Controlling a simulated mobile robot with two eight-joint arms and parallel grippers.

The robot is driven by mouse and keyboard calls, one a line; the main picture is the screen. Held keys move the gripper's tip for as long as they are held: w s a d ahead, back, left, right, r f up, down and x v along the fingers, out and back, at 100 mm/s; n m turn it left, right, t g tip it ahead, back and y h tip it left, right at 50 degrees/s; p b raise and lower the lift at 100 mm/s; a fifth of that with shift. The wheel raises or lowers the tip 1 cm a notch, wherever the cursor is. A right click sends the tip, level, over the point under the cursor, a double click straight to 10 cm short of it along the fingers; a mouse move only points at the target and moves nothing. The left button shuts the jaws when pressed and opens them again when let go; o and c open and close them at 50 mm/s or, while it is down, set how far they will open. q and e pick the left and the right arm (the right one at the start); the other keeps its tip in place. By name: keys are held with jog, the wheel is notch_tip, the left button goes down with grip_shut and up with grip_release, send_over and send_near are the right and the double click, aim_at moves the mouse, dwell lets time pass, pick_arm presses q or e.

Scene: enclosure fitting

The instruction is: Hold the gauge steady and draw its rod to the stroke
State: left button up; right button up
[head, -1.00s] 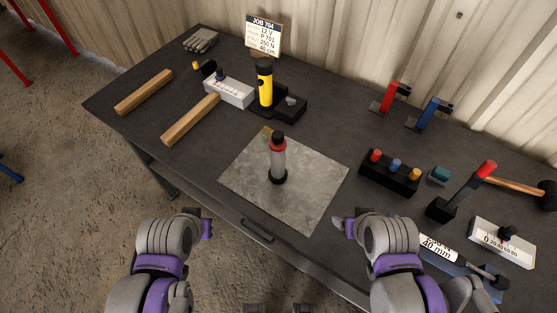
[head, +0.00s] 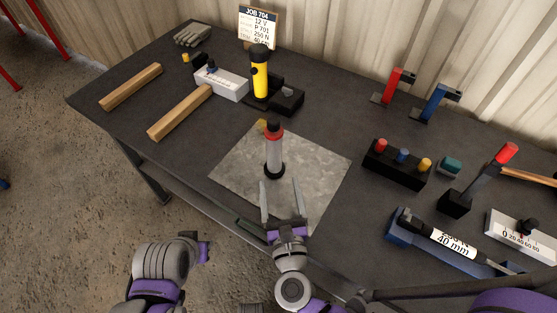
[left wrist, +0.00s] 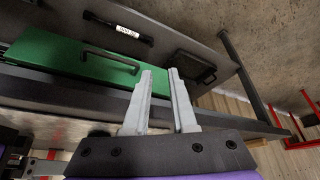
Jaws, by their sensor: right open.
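A blue-based holder (head: 398,236) at the right carries a dark cylinder with a white "40 mm" label (head: 452,242) and a thin rod toward the lower right. A grey cylinder with a red collar and black cap (head: 274,153) stands upright on the grey mat (head: 320,165). I cannot tell which one is the gauge. My right gripper (head: 281,188) is open and empty over the mat's front, its fingers pointing toward the grey cylinder's base, apart from it. My left gripper (head: 204,251) is off the table's front edge. Its fingers (left wrist: 160,78) are apart and empty.
A white scale box (head: 520,235) stands at the far right. A peg block (head: 395,165), a red-handled lever (head: 480,180) and a yellow-black torch (head: 260,75) stand around the mat. Wooden bars (head: 130,87) lie at the left. A green drawer front (left wrist: 75,58) shows in the left wrist view.

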aim_at(275, 159)
pick_arm(q)
jog(key=shift+o, duration=1.1)
jog(key=shift+w+r, duration=0.15)
jog(key=shift+r, duration=0.05)
jog(key=shift+o, duration=0.4)
jog(key=w+d+r+m+g, duration=0.1)
jog(key=w+d+r+m, duration=0.2)
jog(key=w+r+m, duration=0.2)
jog(key=w+d+r+m+g, duration=0.1)
jog(key=w+d+r+m, duration=0.3)
jog(key=w+r, duration=0.5)
notch_tip(275, 159, up, 4)
jog(key=shift+w+m+h, duration=0.3)
jog(key=shift+w+m, duration=0.05)
jog(key=shift+m, duration=0.15)
pick_arm(e)
jog(key=shift+w, duration=0.4)
pick_arm(q)
jog(key=w+d+r+m+g, duration=0.3)
jog(key=w+d+r+m, duration=0.2)
jog(key=d+r+m, duration=0.5)
notch_tip(275, 159, up, 2)
jog(key=m, duration=0.3)
jog(key=shift+w+d+r, duration=0.2)
jog(key=shift+w+d, duration=0.15)
jog(key=shift+w, duration=0.05)
pick_arm(e)
jog(key=w, duration=0.6)
jog(key=w+a, duration=0.1)
jog(key=w, duration=0.3)
